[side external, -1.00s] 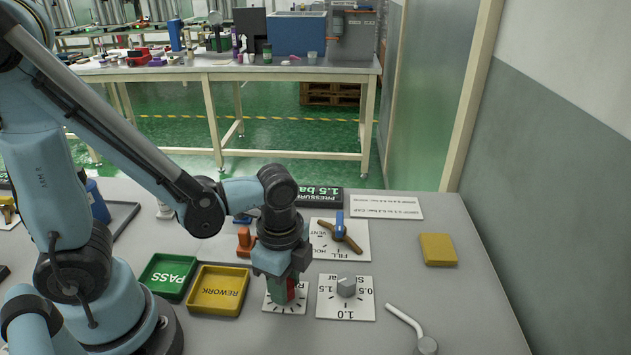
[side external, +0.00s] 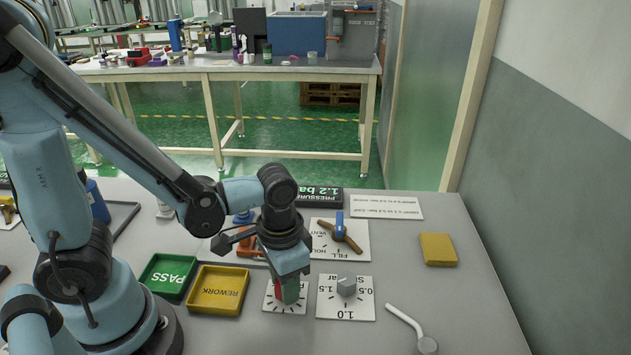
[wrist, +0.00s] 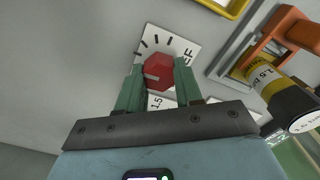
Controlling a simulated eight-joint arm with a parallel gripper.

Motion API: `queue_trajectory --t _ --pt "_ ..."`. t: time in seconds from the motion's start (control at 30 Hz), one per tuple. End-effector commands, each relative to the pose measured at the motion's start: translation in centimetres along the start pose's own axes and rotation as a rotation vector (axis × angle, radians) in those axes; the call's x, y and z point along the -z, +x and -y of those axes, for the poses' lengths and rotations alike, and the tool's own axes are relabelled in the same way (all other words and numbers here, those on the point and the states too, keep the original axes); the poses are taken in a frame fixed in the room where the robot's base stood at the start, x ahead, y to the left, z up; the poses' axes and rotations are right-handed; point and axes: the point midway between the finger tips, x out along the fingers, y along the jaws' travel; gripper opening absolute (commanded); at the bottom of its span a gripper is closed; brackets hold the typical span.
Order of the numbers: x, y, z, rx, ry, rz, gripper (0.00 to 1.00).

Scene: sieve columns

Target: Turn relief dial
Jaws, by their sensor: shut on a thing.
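The relief dial is a red knob (wrist: 158,72) on a white plate with black tick marks (wrist: 182,44), seen in the wrist view. My gripper (wrist: 158,82) is shut on the knob, with one green finger on each side of it. In the side view my gripper (side external: 287,290) points down over the dial plate (side external: 270,303) and hides most of the knob. The pressure display (side external: 322,194) reads 1.2 bar behind the arm.
A grey knob (side external: 346,287) sits on the plate to the right. A blue-and-brown valve (side external: 340,230) stands behind it. The yellow REWORK tray (side external: 218,291) and green PASS tray (side external: 168,275) lie left. A white lever (side external: 405,322) is at front right.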

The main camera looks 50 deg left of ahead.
Motion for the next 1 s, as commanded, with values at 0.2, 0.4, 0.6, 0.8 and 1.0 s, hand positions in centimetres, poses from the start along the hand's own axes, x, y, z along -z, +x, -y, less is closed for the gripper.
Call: queue_trajectory --t 0.2,0.4,0.6,0.8,1.0 --pt "0.07 0.02 0.00 -0.002 -0.207 -0.004 0.04" --pt "0.06 0.02 0.02 -0.002 -0.397 -0.004 0.04" --pt "0.06 0.02 0.05 -0.002 -0.587 -0.004 0.04" --pt "0.05 0.02 0.06 -0.002 -0.774 -0.004 0.04" --pt "0.03 0.02 0.08 -0.002 -0.938 -0.004 0.04"
